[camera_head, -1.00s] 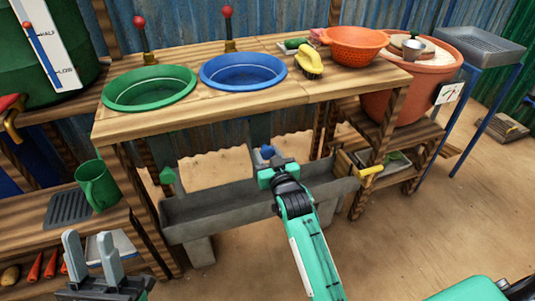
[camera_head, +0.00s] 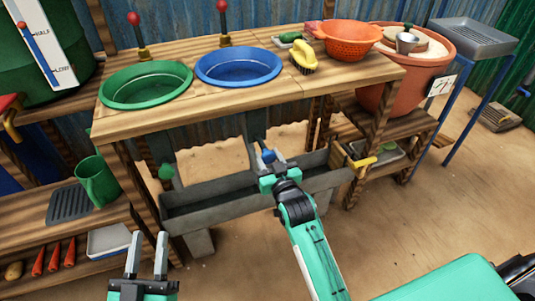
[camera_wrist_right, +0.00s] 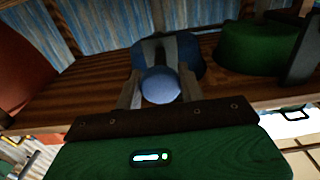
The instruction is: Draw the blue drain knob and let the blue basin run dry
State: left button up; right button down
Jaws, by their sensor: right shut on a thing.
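The blue basin (camera_head: 238,66) is set in the wooden counter, and its underside shows in the right wrist view (camera_wrist_right: 186,48). I cannot tell how much water is in it. The blue drain knob (camera_head: 268,156) is below the counter, above the grey trough (camera_head: 225,205). My right gripper (camera_head: 275,165) is shut on this knob, which shows as a round blue end (camera_wrist_right: 160,85) between the fingers in the wrist view. My left gripper (camera_head: 147,250) is open and empty at the lower left, its fingers pointing up.
The green basin (camera_head: 146,84) is left of the blue one, with a green knob (camera_head: 166,172) below. A yellow brush (camera_head: 304,58) and an orange colander (camera_head: 352,38) stand on the counter. A green mug (camera_head: 96,183) is on the left shelf.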

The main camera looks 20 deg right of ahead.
jog(key=c, duration=0.9)
grip_release()
jog(key=shift+s, duration=0.35)
pick_arm(q)
jog(key=s+d+f+g+p, duration=0.2)
jog(key=f+g, duration=0.4)
jog(key=f, duration=0.4)
jog(key=shift+s+d+f+g, duration=0.3)
jog(key=shift+s+d+g, duration=0.1)
jog(key=shift+s, duration=0.3)
pick_arm(e)
jog(key=shift+s+d, duration=0.15)
jog(key=shift+s, duration=3.15)
jog(key=shift+s+d, duration=0.1)
jog(key=shift+s, duration=3.15)
